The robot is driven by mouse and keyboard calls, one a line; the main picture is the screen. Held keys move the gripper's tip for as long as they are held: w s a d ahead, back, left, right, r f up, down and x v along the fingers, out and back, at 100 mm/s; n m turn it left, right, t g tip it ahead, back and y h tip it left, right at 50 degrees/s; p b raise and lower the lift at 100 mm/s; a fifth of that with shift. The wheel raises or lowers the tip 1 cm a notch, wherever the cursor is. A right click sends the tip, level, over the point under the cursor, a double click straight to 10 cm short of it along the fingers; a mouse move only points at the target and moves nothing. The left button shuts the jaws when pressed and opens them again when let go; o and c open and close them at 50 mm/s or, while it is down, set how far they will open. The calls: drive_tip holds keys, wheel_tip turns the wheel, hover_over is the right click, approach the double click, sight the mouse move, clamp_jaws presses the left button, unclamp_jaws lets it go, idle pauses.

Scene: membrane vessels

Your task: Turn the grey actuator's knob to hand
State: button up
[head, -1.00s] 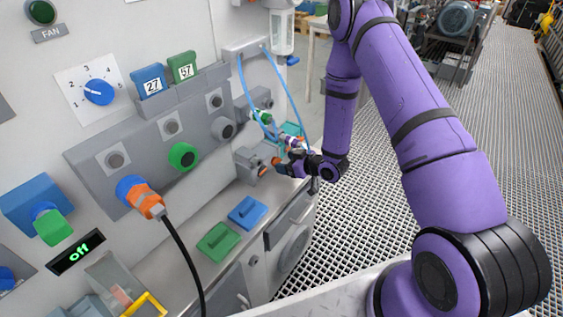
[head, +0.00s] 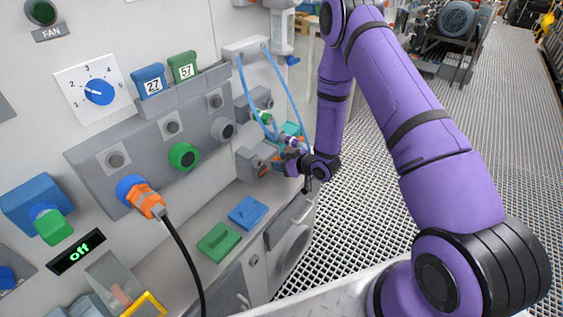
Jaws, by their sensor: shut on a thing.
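The grey actuator (head: 250,163) is a small grey box low on the wall, at the far end of the counter. My gripper (head: 279,163) is at its right side, small in the head view. It is shut at the actuator's knob, which is mostly hidden by the fingers. A bit of orange shows beside the fingertips. The knob's marking and the setting it points to are too small to read.
Blue hoses (head: 285,90) hang from a wall block just above my wrist. A green lid (head: 218,242) and a blue lid (head: 247,212) lie on the counter. An orange plug (head: 146,200) with a black cable sits nearer. The grated floor at right is open.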

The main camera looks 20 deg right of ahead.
drive_tip(key=n, duration=0.1)
drive_tip(key=n+t+h, duration=0.1)
drive_tip(key=n, duration=0.2)
drive_tip(key=shift+s+a+f+t+h, duration=0.15)
drive_tip(key=shift+s+a+t+h, duration=0.1)
drive_tip(key=shift+a+t+h, duration=0.15)
drive_tip(key=shift+s+f+n+t+h, duration=0.15)
drive_tip(key=shift+n+t+h, duration=0.65)
drive_tip(key=shift+n, duration=0.7)
drive_tip(key=o, duration=0.9)
drive_tip(key=v, duration=1)
drive_tip(key=shift+s+d, duration=0.2)
drive_tip(key=shift+s, duration=0.15)
